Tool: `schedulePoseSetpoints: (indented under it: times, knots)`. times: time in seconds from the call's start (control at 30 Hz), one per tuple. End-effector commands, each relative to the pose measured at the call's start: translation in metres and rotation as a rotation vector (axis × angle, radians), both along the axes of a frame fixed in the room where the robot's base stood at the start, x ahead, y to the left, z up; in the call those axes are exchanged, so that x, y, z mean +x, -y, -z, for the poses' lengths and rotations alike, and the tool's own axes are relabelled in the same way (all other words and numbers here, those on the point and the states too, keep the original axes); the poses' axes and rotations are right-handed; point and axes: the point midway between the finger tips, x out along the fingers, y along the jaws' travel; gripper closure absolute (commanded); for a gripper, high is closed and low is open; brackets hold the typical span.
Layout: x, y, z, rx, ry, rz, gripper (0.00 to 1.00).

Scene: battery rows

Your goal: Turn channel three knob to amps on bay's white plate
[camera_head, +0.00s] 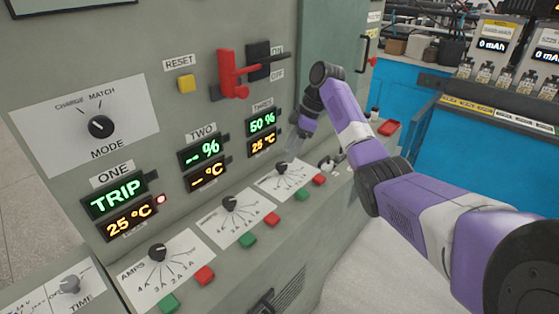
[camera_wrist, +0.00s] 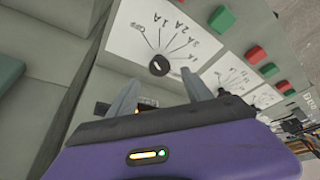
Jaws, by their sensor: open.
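The channel three plate (camera_head: 293,176) is a white sloped panel with a black knob (camera_head: 281,168) at its upper edge and lines fanning out to printed markings. In the wrist view, that white plate (camera_wrist: 120,40) and its knob (camera_wrist: 157,66) lie just beyond the fingertips. A small light mark shows on the knob; its exact setting cannot be told. My gripper (camera_head: 297,138) hangs above and behind the knob in the head view. In the wrist view my gripper (camera_wrist: 160,87) has its two fingers wide apart with nothing between them, and the knob appears apart from both.
Channel two (camera_head: 230,203) and channel one (camera_head: 158,252) knobs sit on similar plates to the left. Green (camera_head: 302,194) and red (camera_head: 319,180) buttons line the front edge. A red lever (camera_head: 230,75) sticks out of the upright panel. Channel three's display (camera_head: 262,132) is close behind my gripper.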

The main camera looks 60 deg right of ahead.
Motion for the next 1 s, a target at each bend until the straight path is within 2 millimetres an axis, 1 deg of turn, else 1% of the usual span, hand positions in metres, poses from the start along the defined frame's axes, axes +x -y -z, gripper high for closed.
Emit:
schedulePoseSetpoints:
  times: [0.1, 0.3, 0.5, 0.73, 0.87, 0.9, 0.97, 1.0]
  knots:
    - [0.006, -0.005, 0.018, 0.002, -0.003, 0.000, 0.42]
    - [0.015, -0.010, 0.042, 0.000, 0.000, 0.001, 0.42]
    - [0.019, -0.012, 0.052, 0.000, 0.000, 0.001, 0.42]
    - [0.019, -0.012, 0.053, -0.001, 0.001, 0.002, 0.42]
    - [0.019, -0.012, 0.052, -0.001, 0.001, 0.002, 0.67]
    - [0.019, -0.012, 0.052, -0.001, 0.001, 0.002, 0.75]
    - [0.019, -0.012, 0.052, -0.001, 0.001, 0.002, 0.87]
    - [0.019, -0.012, 0.052, -0.001, 0.001, 0.002, 0.95]
